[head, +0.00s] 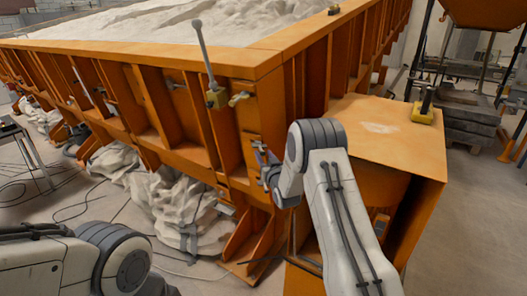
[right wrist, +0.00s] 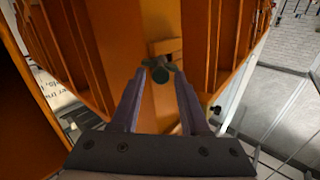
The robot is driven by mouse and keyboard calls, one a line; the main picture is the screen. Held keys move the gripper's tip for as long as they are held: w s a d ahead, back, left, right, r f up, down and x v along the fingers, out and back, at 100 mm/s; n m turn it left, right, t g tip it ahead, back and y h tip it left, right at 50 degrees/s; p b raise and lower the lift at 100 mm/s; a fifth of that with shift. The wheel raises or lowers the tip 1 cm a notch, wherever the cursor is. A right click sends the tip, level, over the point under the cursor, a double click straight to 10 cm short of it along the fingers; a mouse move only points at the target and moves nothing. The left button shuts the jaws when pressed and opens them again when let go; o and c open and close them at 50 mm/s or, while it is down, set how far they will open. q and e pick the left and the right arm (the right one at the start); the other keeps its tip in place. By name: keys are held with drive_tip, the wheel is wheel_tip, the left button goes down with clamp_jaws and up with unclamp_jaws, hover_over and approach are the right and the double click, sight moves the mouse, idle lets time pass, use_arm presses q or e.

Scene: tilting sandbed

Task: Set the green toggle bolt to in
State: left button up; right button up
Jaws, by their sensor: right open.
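A dark green round knob, apparently the green toggle bolt (right wrist: 160,75), shows in the right wrist view on the orange frame's corner face. It lies between the two fingertips of my right gripper (right wrist: 159,68). The gripper is open around it, and I cannot tell whether either finger touches it. The bolt is not clearly distinguishable there. Its in or out position cannot be told. My left gripper is out of view; only its arm shows at the lower left.
The orange sandbed (head: 158,50) holds pale sand. A long-handled lever (head: 205,55) stands on its front wall. An orange box (head: 385,135) with a yellow-based fixture (head: 424,112) is right of the post.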

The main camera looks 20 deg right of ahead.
drive_tip(key=shift+w, duration=0.5)
clamp_jaws()
idle(1.2)
